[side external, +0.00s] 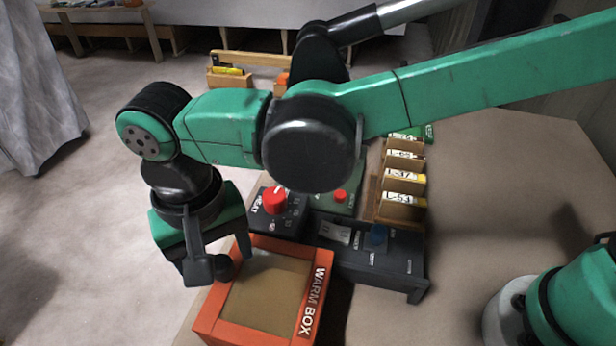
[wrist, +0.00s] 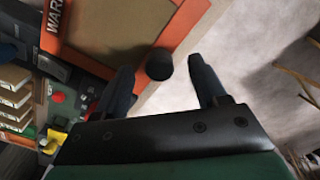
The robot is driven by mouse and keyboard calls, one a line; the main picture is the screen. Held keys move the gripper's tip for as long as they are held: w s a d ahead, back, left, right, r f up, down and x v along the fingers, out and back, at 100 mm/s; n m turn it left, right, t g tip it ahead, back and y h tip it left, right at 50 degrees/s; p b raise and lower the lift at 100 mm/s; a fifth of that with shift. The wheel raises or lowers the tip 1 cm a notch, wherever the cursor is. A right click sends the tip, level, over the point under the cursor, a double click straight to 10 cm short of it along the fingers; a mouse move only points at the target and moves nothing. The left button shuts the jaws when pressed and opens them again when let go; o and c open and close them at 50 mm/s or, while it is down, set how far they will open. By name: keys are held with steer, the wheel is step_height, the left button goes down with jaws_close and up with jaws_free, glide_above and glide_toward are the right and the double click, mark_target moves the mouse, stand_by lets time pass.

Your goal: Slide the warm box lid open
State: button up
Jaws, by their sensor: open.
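The warm box (side external: 318,300) is an orange-red frame with white "WARM BOX" lettering, near the table's front left edge. Its tan lid panel (side external: 268,292) fills the visible opening inside the frame. In the wrist view the box's orange edge (wrist: 200,22) and the tan lid (wrist: 118,22) show at the top. A dark round knob (wrist: 159,65) at the lid's edge appears between my fingertips, with a visible space on each side. My gripper (wrist: 162,76) is open and points at the knob. In the side view my gripper (side external: 212,272) is at the box's left edge, partly hiding the knob.
A dark heat unit with a red knob (side external: 274,200) stands behind the box. A dark panel with a blue knob (side external: 377,236) is to its right. A wooden rack of labelled slots (side external: 403,180) is beyond. Open floor (side external: 80,240) lies left of the table.

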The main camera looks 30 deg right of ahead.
steer(key=shift+f, duration=0.55)
jaws_close()
stand_by(1.0)
